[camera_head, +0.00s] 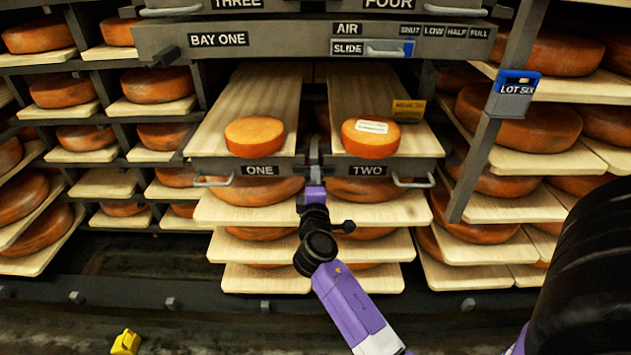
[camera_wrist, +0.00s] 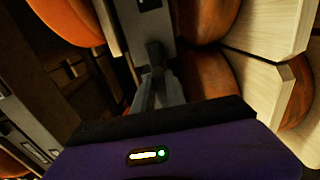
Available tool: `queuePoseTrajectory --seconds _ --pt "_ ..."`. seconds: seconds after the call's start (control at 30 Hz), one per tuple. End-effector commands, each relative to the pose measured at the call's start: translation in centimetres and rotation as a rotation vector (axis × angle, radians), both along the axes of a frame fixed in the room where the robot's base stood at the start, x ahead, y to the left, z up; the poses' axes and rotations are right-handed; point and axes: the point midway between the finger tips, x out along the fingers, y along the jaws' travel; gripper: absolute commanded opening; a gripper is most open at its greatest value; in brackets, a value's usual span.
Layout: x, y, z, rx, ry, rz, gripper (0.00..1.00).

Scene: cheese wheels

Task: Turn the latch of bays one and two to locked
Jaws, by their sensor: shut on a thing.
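The trays of bay one (camera_head: 237,168) and bay two (camera_head: 383,172) stand side by side in the head view. Each carries one orange cheese wheel, and each has a handle on its front. A narrow grey upright latch (camera_head: 314,155) shows in the gap between the two trays. My gripper (camera_head: 313,184) is at the lower end of this gap, between the ONE and TWO labels, shut on the latch. Its fingers hide much of the latch, so I cannot tell which way it is turned. In the wrist view the grey fingers (camera_wrist: 157,88) reach a dark, narrow part.
Above hangs the BAY ONE panel (camera_head: 290,40) with an AIR slide (camera_head: 384,48) and its scale. A blue LOT SIX holder (camera_head: 516,85) is on the right post. Shelves of cheese wheels lie below and on both sides. A yellow object (camera_head: 126,342) is at bottom left.

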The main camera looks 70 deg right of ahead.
Motion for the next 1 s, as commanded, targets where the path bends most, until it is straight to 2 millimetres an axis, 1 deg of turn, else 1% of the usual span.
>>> queuePoseTrajectory --seconds 0.47,0.5,0.57,0.6,0.87,1.0 --pt "-0.06 -0.02 -0.12 0.009 -0.013 -0.001 0.0" --pt "-0.05 -0.03 -0.12 0.009 -0.013 -0.001 0.22" --pt "-0.05 -0.03 -0.11 0.007 -0.012 -0.001 0.34" --pt "-0.05 -0.03 -0.1 0.007 -0.012 -0.001 0.38" --pt "-0.03 -0.01 -0.05 0.006 -0.012 -0.001 0.38" --pt "-0.29 0.68 -0.1 0.006 -0.009 0.0 0.38"
